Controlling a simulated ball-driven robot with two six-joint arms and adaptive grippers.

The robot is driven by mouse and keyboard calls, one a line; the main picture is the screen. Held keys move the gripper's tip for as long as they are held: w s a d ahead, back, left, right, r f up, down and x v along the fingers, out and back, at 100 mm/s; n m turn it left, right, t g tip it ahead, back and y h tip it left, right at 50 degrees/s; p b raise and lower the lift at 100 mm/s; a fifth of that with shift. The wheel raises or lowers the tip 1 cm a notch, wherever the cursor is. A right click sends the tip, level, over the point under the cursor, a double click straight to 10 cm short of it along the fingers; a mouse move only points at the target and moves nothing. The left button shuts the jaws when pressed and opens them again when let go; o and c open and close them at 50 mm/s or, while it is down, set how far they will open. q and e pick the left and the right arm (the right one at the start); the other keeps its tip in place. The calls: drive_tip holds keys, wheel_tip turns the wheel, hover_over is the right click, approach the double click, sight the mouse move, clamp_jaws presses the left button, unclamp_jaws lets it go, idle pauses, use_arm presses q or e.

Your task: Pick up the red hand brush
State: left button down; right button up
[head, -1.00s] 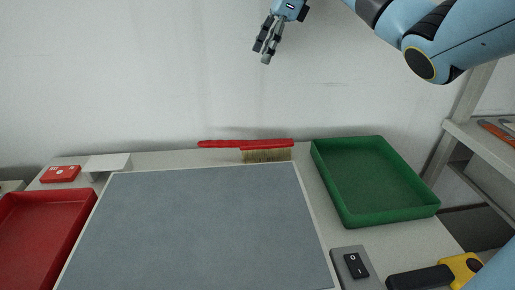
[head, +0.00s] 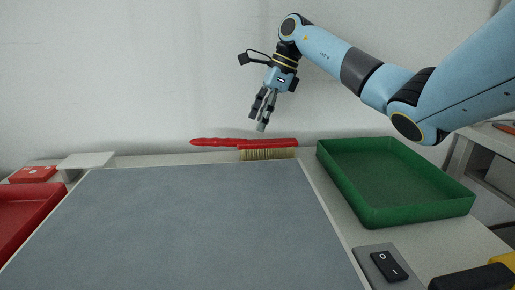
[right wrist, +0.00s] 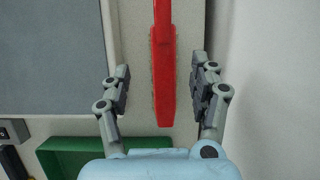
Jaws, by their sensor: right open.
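The red hand brush (head: 245,143) lies at the back of the table, behind the grey mat, its handle to the left and its pale bristles facing the mat. My right gripper (head: 261,118) is open and empty, a little above the brush's bristle end in the head view. In the right wrist view the brush (right wrist: 163,75) runs between the two spread fingers of the gripper (right wrist: 161,88), with a gap on each side and no contact visible. My left gripper is not in view.
A green tray (head: 368,218) stands right of the brush, and a red tray (head: 30,222) is at the left edge. The grey mat (head: 190,225) is bare. A switch box (head: 381,265) is at front right. The wall rises close behind the brush.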

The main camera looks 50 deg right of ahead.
sight(250, 141)
drive_tip(key=x, duration=0.8)
drive_tip(key=shift+w+d, duration=0.2)
drive_tip(key=shift+c, duration=0.4)
clamp_jaws()
